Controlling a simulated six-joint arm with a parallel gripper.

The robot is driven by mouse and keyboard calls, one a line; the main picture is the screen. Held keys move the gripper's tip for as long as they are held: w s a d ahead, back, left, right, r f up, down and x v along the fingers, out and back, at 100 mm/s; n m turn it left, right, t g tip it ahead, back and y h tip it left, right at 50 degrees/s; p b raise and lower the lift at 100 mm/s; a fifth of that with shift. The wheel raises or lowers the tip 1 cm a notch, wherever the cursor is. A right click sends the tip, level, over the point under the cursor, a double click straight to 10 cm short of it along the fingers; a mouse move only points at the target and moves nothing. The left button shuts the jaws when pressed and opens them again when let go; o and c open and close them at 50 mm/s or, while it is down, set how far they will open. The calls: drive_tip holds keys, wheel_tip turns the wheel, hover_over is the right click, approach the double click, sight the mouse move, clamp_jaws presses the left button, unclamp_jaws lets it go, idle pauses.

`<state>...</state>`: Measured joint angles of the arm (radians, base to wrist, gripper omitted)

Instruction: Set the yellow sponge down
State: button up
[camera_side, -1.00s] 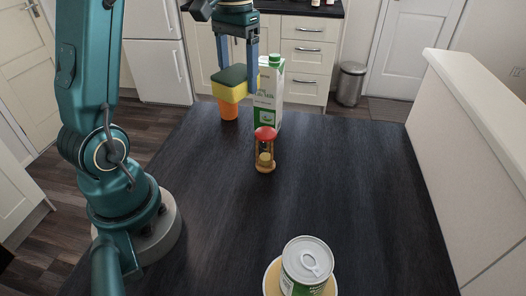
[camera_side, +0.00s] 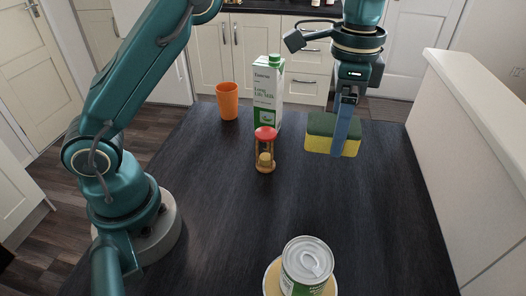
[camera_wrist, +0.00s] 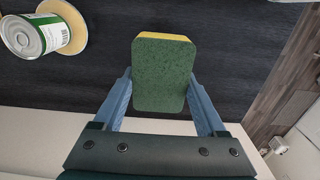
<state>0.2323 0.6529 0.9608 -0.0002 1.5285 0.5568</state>
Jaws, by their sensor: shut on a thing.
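The yellow sponge (camera_side: 332,146) has a dark green scouring side on top and yellow foam below. My gripper (camera_side: 342,140) is shut on it at the right part of the dark table. In the wrist view the sponge (camera_wrist: 163,72) shows its green face, with a yellow strip at its far edge, and sits between the two blue fingers of my gripper (camera_wrist: 161,100). I cannot tell for sure whether its underside touches the table or is a little above it.
A white low wall (camera_side: 470,165) borders the right. The table around the sponge is clear.

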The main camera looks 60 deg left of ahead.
sight(322, 195)
wheel_tip(322, 195, down, 13)
drive_tip(key=shift+f, duration=0.2)
idle(0.5)
drive_tip(key=shift+f, duration=0.15)
drive_tip(key=o, duration=1.3)
drive_tip(key=shift+c, duration=0.2)
